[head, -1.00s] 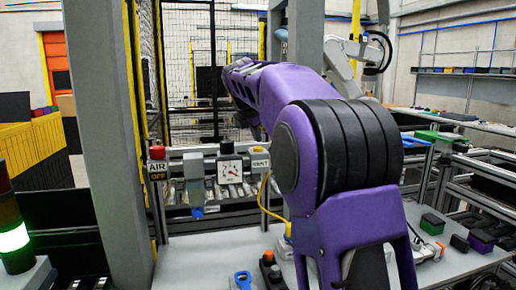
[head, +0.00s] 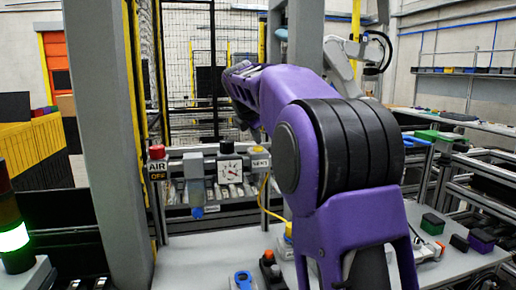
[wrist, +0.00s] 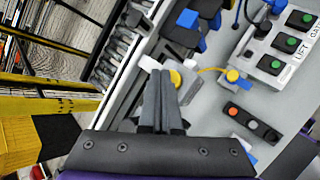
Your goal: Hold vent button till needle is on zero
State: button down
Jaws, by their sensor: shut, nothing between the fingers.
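The vent box (head: 261,162) with a yellow top hangs from the rail in the head view, its label small and blurred. In the wrist view my gripper (wrist: 160,74) is shut and empty. Its fingertips are beside a round yellow button (wrist: 176,78) and partly cover it. I cannot tell whether they touch or press it.
An AIR OFF sign (head: 157,172) with a red button and a grey regulator (head: 194,168) with a blue bowl stand left of the gauge. In the wrist view a box with several green buttons (wrist: 285,45) and a box with an orange button (wrist: 252,124) lie to the right.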

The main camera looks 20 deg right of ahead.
aim_at(256, 148)
jog(key=shift+f, duration=0.7)
dwell(4.3)
jog(key=shift+r, duration=0.1)
jog(key=shift+r+p, duration=0.9)
jog(key=shift+r, duration=0.1)
notch_tip(256, 148, up, 2)
jog(key=shift+r+p, duration=0.25)
jog(key=shift+p, duration=0.6)
jog(key=shift+r, duration=1.2)
